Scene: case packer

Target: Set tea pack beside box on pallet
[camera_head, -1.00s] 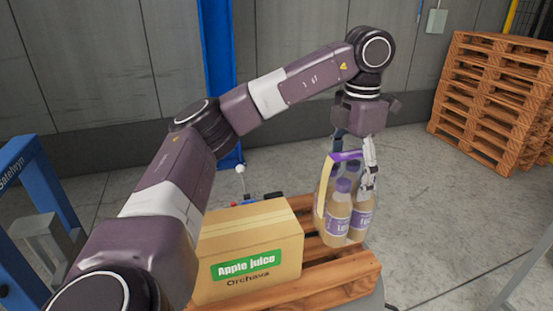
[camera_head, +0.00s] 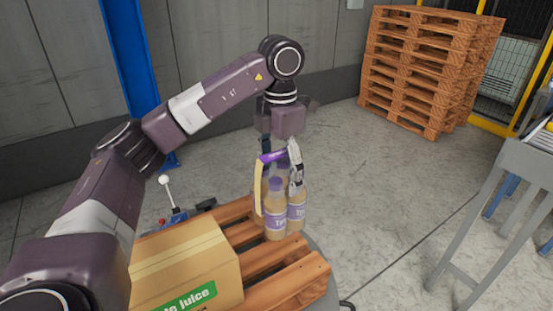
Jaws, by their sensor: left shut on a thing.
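The tea pack (camera_head: 277,213), several bottles with purple caps and labels in a yellow and purple carrier, is upright at the right of the cardboard box. My left gripper (camera_head: 282,165) points down from above and is shut on the top of the pack. The box (camera_head: 190,262), with a green juice label, sits on the wooden pallet (camera_head: 290,282) at the lower left. The pack is over the pallet slats; I cannot tell whether its base touches them. A gap shows between pack and box. My right gripper is out of view.
A tall stack of wooden pallets (camera_head: 425,70) stands by the wall at the back right. A grey metal table or conveyor frame (camera_head: 510,190) is at the right edge. A blue post (camera_head: 130,60) stands behind my arm. Open floor lies between pallet and stack.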

